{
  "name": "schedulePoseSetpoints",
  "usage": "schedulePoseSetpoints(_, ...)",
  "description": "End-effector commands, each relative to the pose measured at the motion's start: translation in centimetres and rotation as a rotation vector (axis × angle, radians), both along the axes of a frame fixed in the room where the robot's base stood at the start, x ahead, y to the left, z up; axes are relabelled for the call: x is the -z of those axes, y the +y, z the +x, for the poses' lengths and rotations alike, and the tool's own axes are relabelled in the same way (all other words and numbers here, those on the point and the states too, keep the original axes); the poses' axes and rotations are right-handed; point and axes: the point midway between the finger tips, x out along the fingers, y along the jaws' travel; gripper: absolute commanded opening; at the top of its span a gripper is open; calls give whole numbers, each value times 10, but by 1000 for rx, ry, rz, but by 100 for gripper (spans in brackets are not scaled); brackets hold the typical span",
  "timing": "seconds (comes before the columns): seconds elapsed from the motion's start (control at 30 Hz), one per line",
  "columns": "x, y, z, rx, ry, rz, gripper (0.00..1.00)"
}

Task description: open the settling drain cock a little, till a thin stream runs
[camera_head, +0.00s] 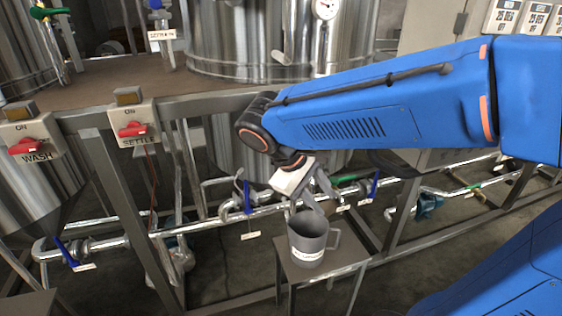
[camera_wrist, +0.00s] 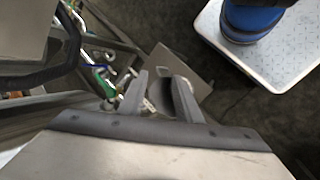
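My gripper (camera_head: 312,200) hangs above a grey jug (camera_head: 308,243). In the wrist view its two fingers (camera_wrist: 162,82) stand apart with the jug (camera_wrist: 157,97) partly seen beyond them; I cannot tell whether they touch it. Along the low pipe are a blue-handled cock (camera_head: 248,203) left of the jug, another blue handle (camera_head: 375,187) to the right and a green handle (camera_head: 350,178) beside my gripper. Their tags are too small to read, so I cannot tell which is the settling drain cock. A green handle also shows in the wrist view (camera_wrist: 104,83). No stream is visible.
The jug stands on a small metal stand (camera_head: 342,262). Frame posts (camera_head: 128,205) and rails stand before the pipes. Switch boxes marked SETTLE (camera_head: 134,121) and WASH (camera_head: 30,140) are at the left. My blue arm hides part of the tanks.

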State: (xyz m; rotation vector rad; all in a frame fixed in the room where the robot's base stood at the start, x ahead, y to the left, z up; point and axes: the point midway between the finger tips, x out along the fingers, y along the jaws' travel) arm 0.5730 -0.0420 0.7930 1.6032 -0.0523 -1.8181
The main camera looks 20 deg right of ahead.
Motion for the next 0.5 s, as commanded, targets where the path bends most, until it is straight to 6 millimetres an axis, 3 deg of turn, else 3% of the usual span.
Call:
schedulePoseSetpoints(0.27,-23,58,51,-151,55,-322,31)
schedulePoseSetpoints(0.5,-43,133,83,-263,17,-596,31)
